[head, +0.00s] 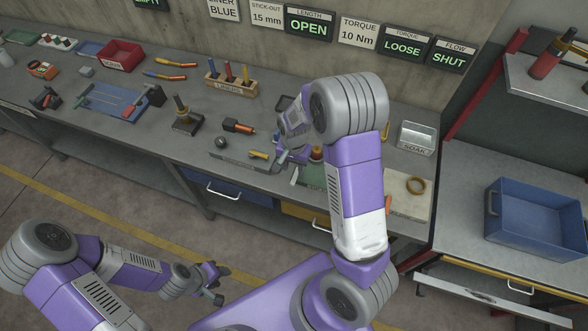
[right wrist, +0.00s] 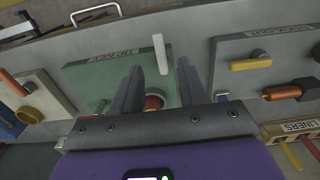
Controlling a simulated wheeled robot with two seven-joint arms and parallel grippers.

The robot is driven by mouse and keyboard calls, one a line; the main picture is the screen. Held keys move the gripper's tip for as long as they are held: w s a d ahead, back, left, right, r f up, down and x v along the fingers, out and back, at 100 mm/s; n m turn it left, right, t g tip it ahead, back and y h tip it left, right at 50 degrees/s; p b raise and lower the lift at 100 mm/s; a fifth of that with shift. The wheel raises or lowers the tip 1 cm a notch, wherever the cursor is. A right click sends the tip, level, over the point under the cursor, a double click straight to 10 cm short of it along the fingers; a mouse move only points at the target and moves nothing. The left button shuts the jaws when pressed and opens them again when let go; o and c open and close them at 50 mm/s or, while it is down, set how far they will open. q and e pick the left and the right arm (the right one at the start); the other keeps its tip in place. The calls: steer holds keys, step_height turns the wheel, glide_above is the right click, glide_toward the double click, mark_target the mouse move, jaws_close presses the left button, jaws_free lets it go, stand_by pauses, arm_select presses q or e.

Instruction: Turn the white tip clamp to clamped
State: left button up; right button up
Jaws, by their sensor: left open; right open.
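The white tip clamp (right wrist: 160,54) is a slim white lever on a green plate (right wrist: 95,80) in the right wrist view. It lies just past and between the fingertips of my right gripper (right wrist: 159,68), which is open and empty; I cannot tell how far above the lever it is. A red-orange round part (right wrist: 153,103) shows between the fingers. In the head view my right gripper (head: 284,155) is over the bench, and my arm hides the clamp there. My left gripper (head: 222,284) is open and empty, away from the bench, low over the floor.
A grey plate with a yellow lever (right wrist: 250,63) is beside the green plate, with an orange-tipped tool (right wrist: 290,93) near it. A pale board with a tan ring (head: 415,185) is on the other side.

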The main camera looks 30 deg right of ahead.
mark_target(294, 179)
steer(key=shift+d, duration=0.15)
step_height(294, 179, down, 7)
steer(key=shift+w, duration=0.1)
steer(key=shift+c, duration=0.3)
jaws_close()
